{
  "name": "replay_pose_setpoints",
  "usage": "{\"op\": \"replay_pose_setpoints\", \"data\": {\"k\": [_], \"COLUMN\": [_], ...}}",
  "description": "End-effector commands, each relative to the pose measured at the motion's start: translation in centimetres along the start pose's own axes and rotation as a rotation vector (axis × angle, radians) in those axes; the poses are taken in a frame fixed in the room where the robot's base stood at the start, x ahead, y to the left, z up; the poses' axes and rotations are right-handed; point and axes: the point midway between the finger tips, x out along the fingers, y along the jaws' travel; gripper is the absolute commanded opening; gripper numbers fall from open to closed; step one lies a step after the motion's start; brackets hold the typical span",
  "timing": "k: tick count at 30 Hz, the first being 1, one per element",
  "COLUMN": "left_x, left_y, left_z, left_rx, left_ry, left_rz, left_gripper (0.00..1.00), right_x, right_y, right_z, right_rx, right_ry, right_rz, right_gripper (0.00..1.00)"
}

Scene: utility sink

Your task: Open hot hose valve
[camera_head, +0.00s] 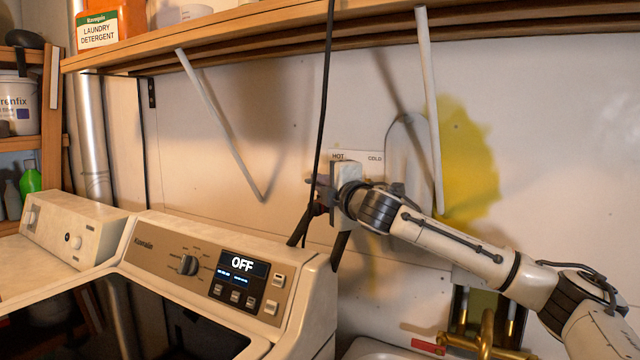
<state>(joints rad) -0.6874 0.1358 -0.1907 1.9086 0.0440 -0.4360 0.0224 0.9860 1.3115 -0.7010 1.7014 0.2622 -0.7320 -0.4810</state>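A white label plate (357,156) on the wall reads HOT at left and COLD at right. My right arm reaches in from the right, and my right gripper (318,190) is at the wall just below the word HOT. The hot valve itself is hidden behind the gripper and its wrist. I cannot tell whether the fingers touch the valve or how far apart they are. Dark hose-like pieces (340,250) show below the gripper. My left gripper is not in view.
A washing machine (205,268) with a display reading OFF stands at left and centre. A black cord (325,100) hangs in front of the wall by the gripper. A wooden shelf (380,30) with slanted supports runs above. A brass faucet (487,335) is at lower right.

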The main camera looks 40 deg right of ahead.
Motion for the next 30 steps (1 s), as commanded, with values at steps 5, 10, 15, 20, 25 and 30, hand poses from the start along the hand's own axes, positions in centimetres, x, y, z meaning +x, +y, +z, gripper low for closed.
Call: {"op": "replay_pose_setpoints", "data": {"k": [5, 10, 15, 20, 25, 30], "left_x": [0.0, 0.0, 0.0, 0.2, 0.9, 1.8], "left_y": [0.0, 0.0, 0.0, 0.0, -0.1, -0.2], "left_z": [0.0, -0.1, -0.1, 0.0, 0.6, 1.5], "left_rx": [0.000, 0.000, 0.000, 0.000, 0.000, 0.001], "left_ry": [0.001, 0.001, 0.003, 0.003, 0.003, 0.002], "left_rz": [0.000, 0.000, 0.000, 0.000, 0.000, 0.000], "left_gripper": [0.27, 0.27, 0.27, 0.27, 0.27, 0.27], "right_x": [0.0, 0.0, 0.0, -0.4, -2.7, -6.2], "right_y": [0.0, 0.0, 0.0, -0.1, -0.3, -0.4], "right_z": [-0.1, -0.1, -0.1, 0.0, 0.0, 0.1], "right_rx": [0.001, 0.001, 0.001, 0.000, -0.005, -0.006], "right_ry": [0.002, 0.001, 0.000, 0.000, 0.000, -0.001], "right_rz": [0.001, 0.000, 0.000, 0.001, 0.001, 0.001], "right_gripper": [0.00, 0.27, 0.27, 0.27, 0.27, 0.27]}}
